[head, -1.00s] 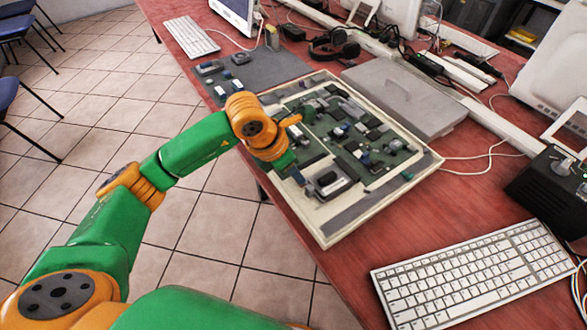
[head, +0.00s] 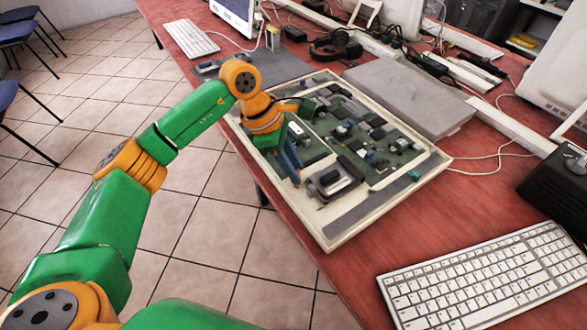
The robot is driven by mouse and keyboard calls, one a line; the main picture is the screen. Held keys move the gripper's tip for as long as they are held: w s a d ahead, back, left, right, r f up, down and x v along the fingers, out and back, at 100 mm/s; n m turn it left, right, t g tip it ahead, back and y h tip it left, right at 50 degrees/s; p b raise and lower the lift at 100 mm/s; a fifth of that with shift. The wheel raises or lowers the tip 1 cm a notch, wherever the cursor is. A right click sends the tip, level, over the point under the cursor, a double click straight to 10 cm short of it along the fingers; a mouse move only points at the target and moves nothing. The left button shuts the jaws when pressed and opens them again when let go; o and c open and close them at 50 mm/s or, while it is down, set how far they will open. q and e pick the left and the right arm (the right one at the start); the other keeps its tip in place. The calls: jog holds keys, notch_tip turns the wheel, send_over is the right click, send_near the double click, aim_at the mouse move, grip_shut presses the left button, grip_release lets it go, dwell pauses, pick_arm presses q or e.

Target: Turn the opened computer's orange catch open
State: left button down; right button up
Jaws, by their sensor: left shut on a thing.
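The opened computer (head: 335,238) lies flat on the red table, its pale frame around green circuit boards. My left gripper (head: 295,177) reaches down into it, its blue fingers at the near left part of the boards, beside a grey block-like part (head: 336,178). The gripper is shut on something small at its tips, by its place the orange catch. The fingers hide the catch, so I cannot make out its angle. My right gripper is not in view.
A grey flat panel (head: 408,92) lies behind the computer. A white keyboard (head: 485,280) is at the front right, a black box (head: 555,188) at the right edge. Headphones (head: 335,46) and cables lie at the back. A small teal part (head: 414,175) sits near the computer's right corner.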

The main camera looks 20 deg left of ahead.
pick_arm(q)
jog(key=m, duration=0.1)
jog(key=m+g, duration=0.1)
jog(key=m, duration=0.2)
jog(key=shift+w+g, duration=0.25)
jog(key=shift+g, duration=0.15)
jog(key=shift+w+d+m+g+y+p, duration=0.15)
jog(key=shift+m+g+y, duration=0.2)
jog(key=shift+m, duration=1.05)
jog(key=shift+a+m+g+y+p, duration=0.15)
jog(key=shift+m+g, duration=0.3)
jog(key=shift+m, duration=0.95)
jog(key=shift+d, duration=0.1)
jog(key=c, duration=0.6)
grip_release()
